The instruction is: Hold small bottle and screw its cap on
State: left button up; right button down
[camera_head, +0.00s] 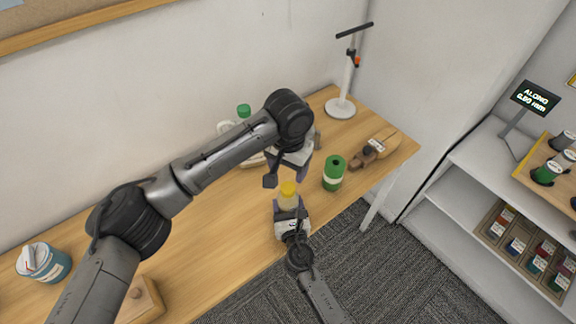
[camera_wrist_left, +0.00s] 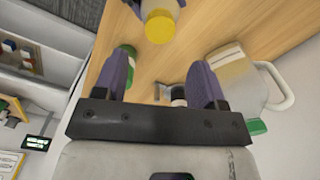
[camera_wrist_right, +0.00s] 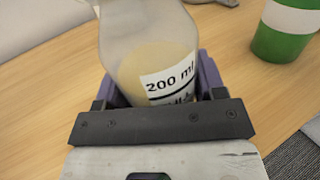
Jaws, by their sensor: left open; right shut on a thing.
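The small bottle (camera_wrist_right: 150,45) is clear, holds a pale yellow content and has a "200 ml" label. My right gripper (camera_wrist_right: 158,85) is shut on it and holds it upright near the table's front edge. The yellow cap (camera_head: 288,188) sits on top of the bottle in the head view; whether it is threaded cannot be told. The cap also shows in the left wrist view (camera_wrist_left: 160,27), beyond the fingertips. My left gripper (camera_wrist_left: 160,75) is open and empty, close behind the cap and apart from it. The bottle's neck is outside the right wrist view.
A green container (camera_head: 333,172) with a white band stands just right of the bottle. A wooden tool (camera_head: 377,148) and a white-based stand (camera_head: 341,107) are farther right. A green-capped jug (camera_wrist_left: 240,85) stands behind my left arm.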

aim_at(288, 187)
dwell(0.3)
pick_arm(q)
jog(key=shift+f, duration=4.05)
jog(key=c, duration=1)
jog(key=o, duration=1.1)
jog(key=shift+o, duration=0.2)
jog(key=shift+r, duration=0.1)
notch_tip(288, 187, up, 12)
